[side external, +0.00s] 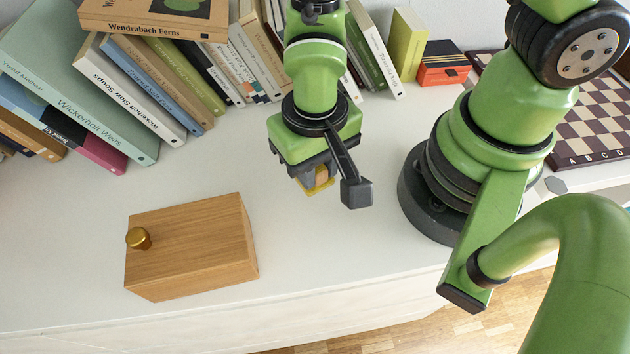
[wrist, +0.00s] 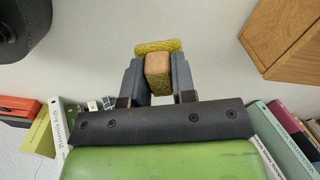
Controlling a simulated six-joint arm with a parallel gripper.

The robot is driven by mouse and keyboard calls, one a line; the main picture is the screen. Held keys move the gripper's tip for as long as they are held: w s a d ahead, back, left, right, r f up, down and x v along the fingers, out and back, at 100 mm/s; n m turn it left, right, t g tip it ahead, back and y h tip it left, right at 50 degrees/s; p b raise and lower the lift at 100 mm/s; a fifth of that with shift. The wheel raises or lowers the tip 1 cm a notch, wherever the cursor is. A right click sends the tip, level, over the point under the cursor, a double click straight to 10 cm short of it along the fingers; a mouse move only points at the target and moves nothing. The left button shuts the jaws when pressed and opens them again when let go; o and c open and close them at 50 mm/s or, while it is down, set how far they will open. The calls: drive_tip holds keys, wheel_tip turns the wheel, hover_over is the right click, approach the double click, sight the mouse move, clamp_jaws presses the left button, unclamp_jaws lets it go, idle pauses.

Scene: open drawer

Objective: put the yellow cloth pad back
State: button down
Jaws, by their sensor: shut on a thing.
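The yellow cloth pad (side external: 318,188) is at the lower end of my gripper (side external: 314,176) in the side view, held above the white surface. In the wrist view the yellow pad (wrist: 158,46) lies across the end of a tan, wood-like block (wrist: 158,76). The block sits between the two dark fingers of my gripper, which are shut on it. The pad and block look like one piece. Part of the block is hidden by the fingers in the side view.
A wooden box (side external: 200,240) with a brass knob (side external: 139,238) stands at the front left; no open drawer shows. Books (side external: 115,110) line the back left. An orange-and-black box (side external: 443,65) and a chessboard (side external: 590,115) are at the back right. White surface is clear below my gripper.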

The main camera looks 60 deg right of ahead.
drive_tip(key=shift+f, duration=2.15)
drive_tip(key=shift+f, duration=0.15)
drive_tip(key=c, duration=0.9)
unclamp_jaws()
drive_tip(key=shift+c, duration=0.2)
